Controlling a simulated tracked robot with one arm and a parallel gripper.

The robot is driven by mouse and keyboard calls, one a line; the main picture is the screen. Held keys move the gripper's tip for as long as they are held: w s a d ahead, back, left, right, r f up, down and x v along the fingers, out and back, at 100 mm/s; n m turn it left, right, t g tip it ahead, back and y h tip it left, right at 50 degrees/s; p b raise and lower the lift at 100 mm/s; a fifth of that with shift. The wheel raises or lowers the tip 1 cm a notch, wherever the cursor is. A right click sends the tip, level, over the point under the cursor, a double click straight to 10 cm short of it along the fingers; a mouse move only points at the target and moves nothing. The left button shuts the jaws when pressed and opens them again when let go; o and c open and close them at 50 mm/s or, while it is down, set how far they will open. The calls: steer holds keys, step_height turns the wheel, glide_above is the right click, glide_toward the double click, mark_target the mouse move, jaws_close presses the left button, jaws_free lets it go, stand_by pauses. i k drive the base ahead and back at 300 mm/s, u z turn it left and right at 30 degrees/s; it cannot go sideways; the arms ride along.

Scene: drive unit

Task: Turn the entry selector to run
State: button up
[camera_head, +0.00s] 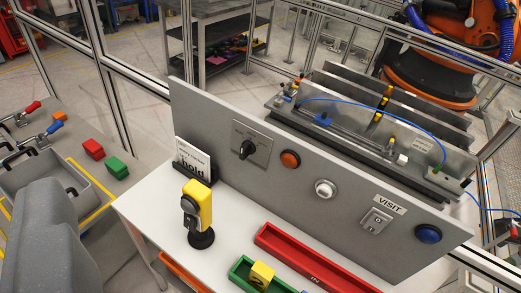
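The entry selector (247,150) is a black rotary knob on a grey plate, on the left part of an upright grey panel (345,240). The lettering on its plate is too small to read, so I cannot tell which position the knob points to. A small white card reading "hold" (192,158) stands in front of the panel, left of the knob. My gripper's fingers do not show, and nothing is seen touching the selector. A grey rounded shape at the lower left looks like part of my arm.
Right of the selector are an orange button (290,159), a white round control (325,188), a VISIT switch (377,221) and a blue button (428,234). On the white table stand a yellow-and-black device (198,212), a red tray (305,262) and a green tray (240,274).

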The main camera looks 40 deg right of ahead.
mark_target(247, 148)
steer(key=z, duration=2.55)
steer(key=k, duration=1.5)
steer(key=u, duration=1.5)
steer(key=i, duration=1.7)
steer(key=z, duration=0.1)
